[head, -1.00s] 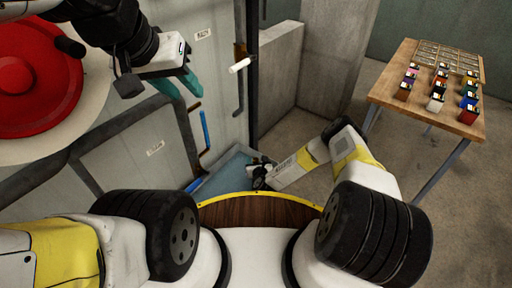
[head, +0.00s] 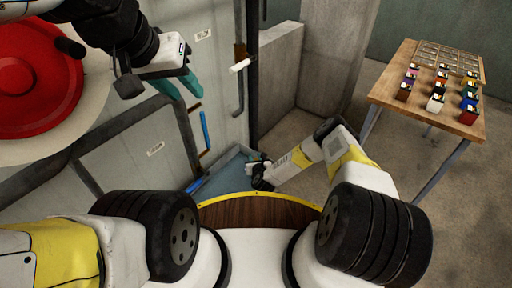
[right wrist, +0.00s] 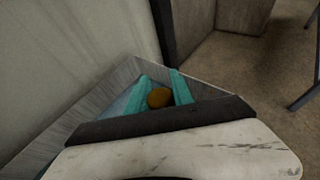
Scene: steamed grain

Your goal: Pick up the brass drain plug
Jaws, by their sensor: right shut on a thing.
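The brass drain plug (right wrist: 159,97) is a round brown-orange piece between the teal fingers of my right gripper (right wrist: 162,92) in the right wrist view. The gripper is shut on it. Its lower side is hidden by my wrist. In the head view the right hand is low over the blue-grey basin, and its fingers and the plug cannot be made out. My left gripper (head: 180,86) is in front of the pale wall panel at the upper left, empty, with its teal fingers apart.
The metal basin (right wrist: 85,129) has a raised rim around the right hand. A large red disc (head: 35,75) is at the far left. A dark vertical post (head: 252,80) and a concrete block stand behind the basin. A wooden table (head: 400,92) with small coloured boxes is at the right.

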